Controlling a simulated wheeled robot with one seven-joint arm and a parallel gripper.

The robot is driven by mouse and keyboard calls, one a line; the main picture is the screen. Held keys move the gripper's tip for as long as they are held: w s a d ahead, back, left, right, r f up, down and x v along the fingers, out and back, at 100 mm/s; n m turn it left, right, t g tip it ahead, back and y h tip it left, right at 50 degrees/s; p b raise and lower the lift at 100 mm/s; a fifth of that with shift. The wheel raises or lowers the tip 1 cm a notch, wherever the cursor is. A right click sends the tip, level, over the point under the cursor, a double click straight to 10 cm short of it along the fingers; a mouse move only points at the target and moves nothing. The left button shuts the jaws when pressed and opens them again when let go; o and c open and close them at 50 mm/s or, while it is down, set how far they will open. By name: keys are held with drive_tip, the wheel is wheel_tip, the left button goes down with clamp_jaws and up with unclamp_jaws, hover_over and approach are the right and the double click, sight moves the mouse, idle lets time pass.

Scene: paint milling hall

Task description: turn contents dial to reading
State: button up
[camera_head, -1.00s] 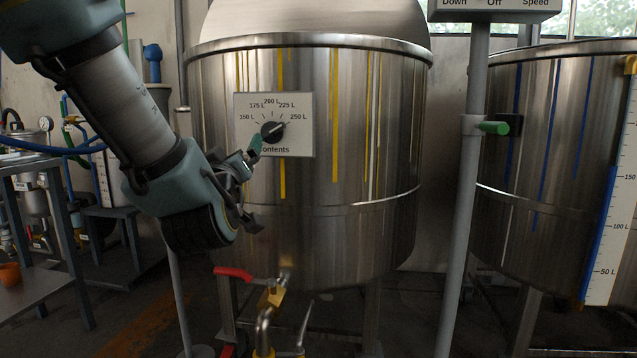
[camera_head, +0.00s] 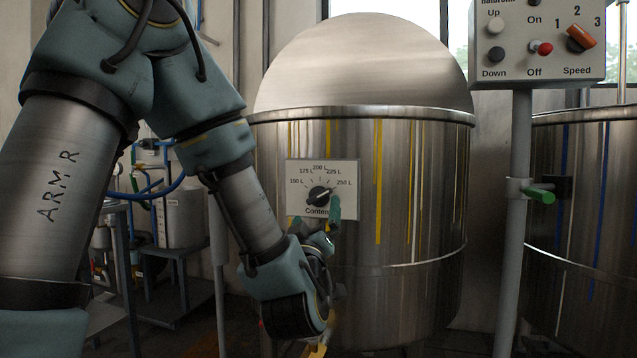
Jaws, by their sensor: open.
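The contents dial (camera_head: 319,197) is a black round knob on a pale plate (camera_head: 348,173) on the front of the yellow-streaked steel tank. Its marks run 150 L, 175 L, 200 L, 225 L and 250 L. A light line on the knob points up and right, roughly toward 250 L. My gripper (camera_head: 317,218) is open and empty, just below and in front of the knob. One green-tipped finger stands right of the knob, the other at lower left. They cover part of the word Contents. I cannot tell whether either finger touches the knob.
A control box (camera_head: 540,42) with Up, Down, On, Off buttons and an orange Speed knob stands on a grey post (camera_head: 512,240) to the right. A second, blue-streaked tank (camera_head: 590,240) stands behind the post.

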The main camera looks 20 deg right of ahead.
sight(318, 198)
drive_tip(key=p+x, duration=0.2)
drive_tip(key=x, duration=0.5)
drive_tip(key=shift+w+r, duration=0.15)
drive_tip(key=shift+w, duration=0.05)
drive_tip(key=shift+c, duration=0.2)
drive_tip(key=c, duration=1.2)
